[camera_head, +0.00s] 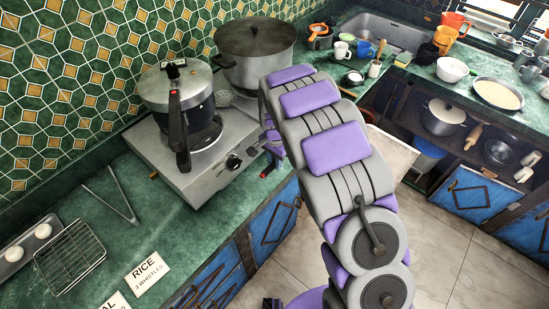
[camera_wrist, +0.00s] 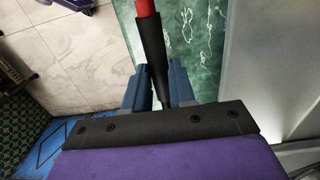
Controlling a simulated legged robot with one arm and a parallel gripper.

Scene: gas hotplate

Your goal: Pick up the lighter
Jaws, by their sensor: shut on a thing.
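The lighter (camera_wrist: 150,45) is a slim black stick with a red end. In the wrist view it stands out between the two blue-grey fingers of my gripper (camera_wrist: 158,88), which is shut on it. Its red end points to the top of the picture, and its lower part is hidden by the gripper's dark front bar. In the head view a small red end of the lighter (camera_head: 267,172) shows at the counter's front edge, just right of the hotplate. My gripper there is mostly hidden by my arm.
The steel gas hotplate (camera_head: 205,165) with a pressure cooker (camera_head: 178,88) on it stands left of my gripper. A large lidded pot (camera_head: 254,55) is behind. Tongs (camera_head: 112,195) and a wire rack (camera_head: 70,257) lie on the green counter (camera_head: 120,165), which has free room at front left.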

